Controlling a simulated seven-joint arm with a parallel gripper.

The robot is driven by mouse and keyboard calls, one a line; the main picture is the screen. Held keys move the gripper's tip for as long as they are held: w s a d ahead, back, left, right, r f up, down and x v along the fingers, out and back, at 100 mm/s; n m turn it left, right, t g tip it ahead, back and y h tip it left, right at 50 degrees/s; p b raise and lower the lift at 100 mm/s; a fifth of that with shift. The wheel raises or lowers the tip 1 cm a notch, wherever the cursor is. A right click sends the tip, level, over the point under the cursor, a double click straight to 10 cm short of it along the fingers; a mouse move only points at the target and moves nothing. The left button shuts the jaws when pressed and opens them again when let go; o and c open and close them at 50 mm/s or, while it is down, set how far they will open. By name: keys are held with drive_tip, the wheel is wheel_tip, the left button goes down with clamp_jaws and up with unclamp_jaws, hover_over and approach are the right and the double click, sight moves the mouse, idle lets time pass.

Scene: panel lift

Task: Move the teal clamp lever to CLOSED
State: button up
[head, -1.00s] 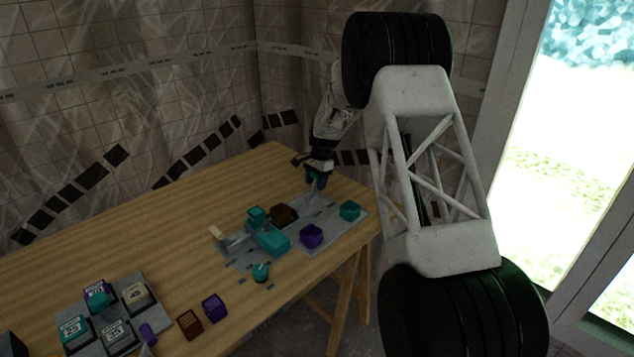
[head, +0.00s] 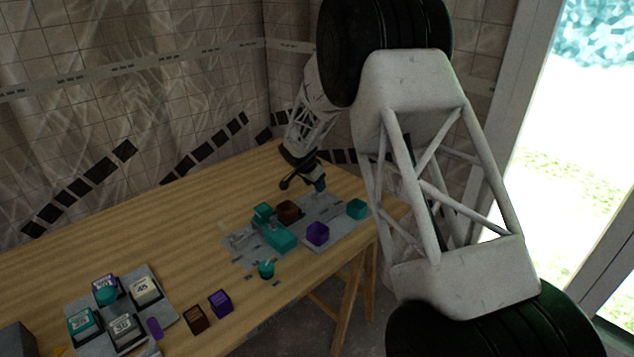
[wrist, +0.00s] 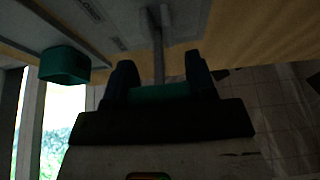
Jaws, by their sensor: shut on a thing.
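In the wrist view the teal clamp lever (wrist: 160,92) shows as a teal grip between my fingers, on a thin grey shaft that runs to the grey panel. My gripper (wrist: 162,80) is shut on this grip. In the head view my gripper (head: 318,184) is at the far right part of the panel (head: 335,227), and the lever is mostly hidden by it. Small labels on the panel beside the shaft are too blurred to read surely, so I cannot tell the lever's marked position.
A teal block (head: 357,209), a purple block (head: 317,233) and a brown block (head: 288,211) stand on the panel near my gripper. A larger teal part (head: 279,239) is further left. A grey tray (head: 159,289) with labelled blocks is at the front left of the wooden table (head: 190,215).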

drive_tip(key=shift+s+a+f+t+h, duration=0.2)
drive_tip(key=shift+s+a+t+h, duration=0.2)
drive_tip(key=shift+t+h, duration=0.2)
idle(0.3)
drive_tip(key=o, duration=1.3)
drive_tip(key=shift+v, duration=3.85)
drive_tip(key=shift+s+a+f, duration=0.1)
drive_tip(key=shift+s, duration=0.05)
